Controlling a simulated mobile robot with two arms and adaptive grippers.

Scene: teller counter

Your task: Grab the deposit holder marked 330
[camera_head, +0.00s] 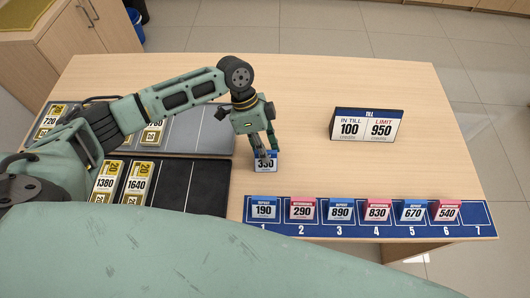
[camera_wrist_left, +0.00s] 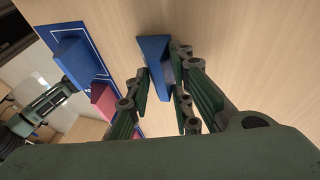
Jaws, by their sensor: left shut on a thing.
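The deposit holder marked 330 (camera_head: 264,164) is a small blue and white card stand above slot 1 of the row, near the dark trays. My left gripper (camera_head: 264,150) comes down on it from above and is shut on its top edge. In the left wrist view the holder's blue back (camera_wrist_left: 156,62) shows between the two fingers of the gripper (camera_wrist_left: 160,88). I cannot tell whether the holder touches the table. My right gripper is not in view.
A blue numbered strip (camera_head: 475,232) along the front edge bears holders 190, 290, 890, 830, 670 and 540; slot 7 is empty. A till sign (camera_head: 367,125) stands at the right. Dark trays with gold-topped cards lie at the left. The middle of the table is clear.

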